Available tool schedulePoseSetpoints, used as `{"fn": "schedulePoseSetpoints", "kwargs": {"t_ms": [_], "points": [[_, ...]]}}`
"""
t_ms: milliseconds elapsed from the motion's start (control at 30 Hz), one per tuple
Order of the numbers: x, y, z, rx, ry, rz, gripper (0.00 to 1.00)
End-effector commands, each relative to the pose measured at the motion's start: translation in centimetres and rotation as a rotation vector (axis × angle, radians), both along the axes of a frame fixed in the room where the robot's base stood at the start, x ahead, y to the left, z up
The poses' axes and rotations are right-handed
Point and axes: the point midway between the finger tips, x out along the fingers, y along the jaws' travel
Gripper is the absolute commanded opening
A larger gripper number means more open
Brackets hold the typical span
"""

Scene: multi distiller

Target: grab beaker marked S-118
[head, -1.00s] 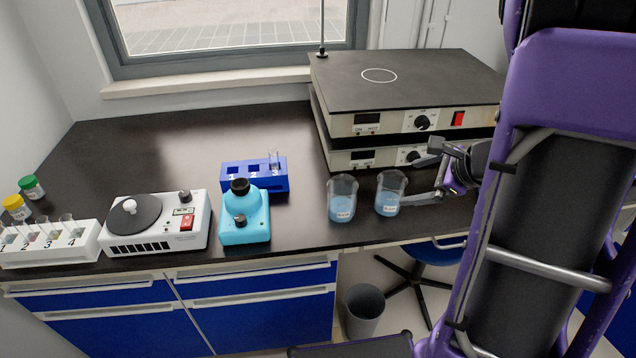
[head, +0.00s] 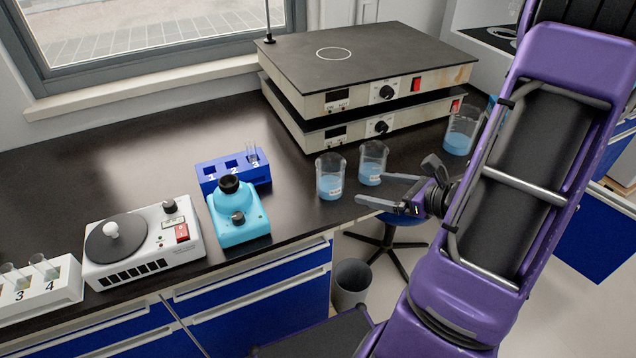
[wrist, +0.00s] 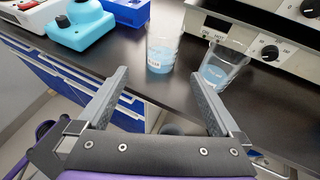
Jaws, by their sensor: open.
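Two glass beakers with blue liquid stand upright side by side near the bench's front edge: a left beaker (head: 330,178) and a right beaker (head: 372,163). Both carry small white labels that I cannot read. The wrist view also shows the left beaker (wrist: 162,50) and the right beaker (wrist: 217,68) beyond the fingertips. A larger beaker (head: 461,135) with blue liquid stands farther right, partly hidden by my arm. My gripper (head: 358,190) is open and empty in front of the pair; in the wrist view its fingers (wrist: 160,75) point toward them. I see no contact.
Two stacked hot plates (head: 362,75) stand behind the beakers. A blue test tube rack (head: 222,172), a turquoise device (head: 240,218) and a white device with a dark disc (head: 150,245) are on the left. A stool (head: 398,220) is below the front edge.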

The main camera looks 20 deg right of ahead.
Motion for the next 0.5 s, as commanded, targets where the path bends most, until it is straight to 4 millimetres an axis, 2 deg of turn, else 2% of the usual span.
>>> {"fn": "schedulePoseSetpoints", "kwargs": {"t_ms": [167, 500], "points": [[0.9, 0.3, -0.6, 0.016, -0.010, -0.011, 1.00], [7.0, 3.1, -3.4, 0.017, -0.009, -0.009, 1.00]]}}
